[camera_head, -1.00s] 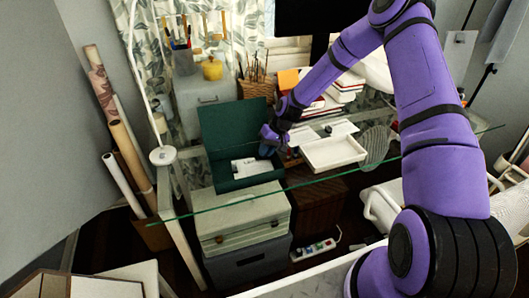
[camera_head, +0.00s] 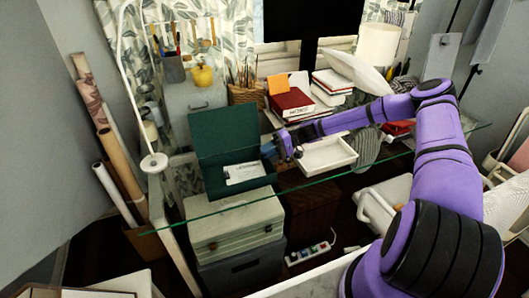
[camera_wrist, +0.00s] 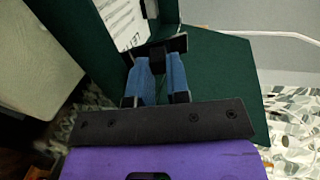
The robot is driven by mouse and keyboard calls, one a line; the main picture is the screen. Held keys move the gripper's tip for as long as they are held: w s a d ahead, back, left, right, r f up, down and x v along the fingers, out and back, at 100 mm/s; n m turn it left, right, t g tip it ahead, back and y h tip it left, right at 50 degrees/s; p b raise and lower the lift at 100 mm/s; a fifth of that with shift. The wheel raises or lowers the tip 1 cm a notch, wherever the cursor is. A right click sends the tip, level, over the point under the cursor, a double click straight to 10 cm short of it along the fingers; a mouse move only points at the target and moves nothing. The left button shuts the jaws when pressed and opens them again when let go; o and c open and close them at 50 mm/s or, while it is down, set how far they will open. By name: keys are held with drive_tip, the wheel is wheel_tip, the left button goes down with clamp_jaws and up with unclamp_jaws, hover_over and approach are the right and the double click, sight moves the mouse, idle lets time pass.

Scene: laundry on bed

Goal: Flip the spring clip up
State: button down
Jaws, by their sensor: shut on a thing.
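A dark green box file (camera_head: 222,135) stands open on the glass desk, its lid raised at the back. A white printed sheet (camera_head: 243,172) lies inside it, and this sheet also shows in the wrist view (camera_wrist: 124,22). My gripper (camera_head: 270,150) reaches in from the right at the box's right side. In the wrist view my gripper's blue fingers (camera_wrist: 158,62) are shut on a small black part, which looks like the spring clip (camera_wrist: 160,49), beside the sheet. The fingers hide part of the clip, so its exact angle is hard to tell.
A white tray (camera_head: 327,155) lies right of the box, under my arm. Red books (camera_head: 290,103) and a pencil basket (camera_head: 246,94) stand behind. A white lamp post (camera_head: 126,85) rises at the left. The glass desk's front edge (camera_head: 225,208) runs before the box.

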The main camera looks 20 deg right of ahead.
drive_tip(key=shift+d+f+y, duration=0.15)
drive_tip(key=shift+d+y, duration=0.25)
drive_tip(key=shift+y, duration=0.8)
drive_tip(key=shift+d, duration=0.1)
drive_tip(key=c, duration=1.1)
unclamp_jaws()
drive_tip(key=shift+s, duration=0.1)
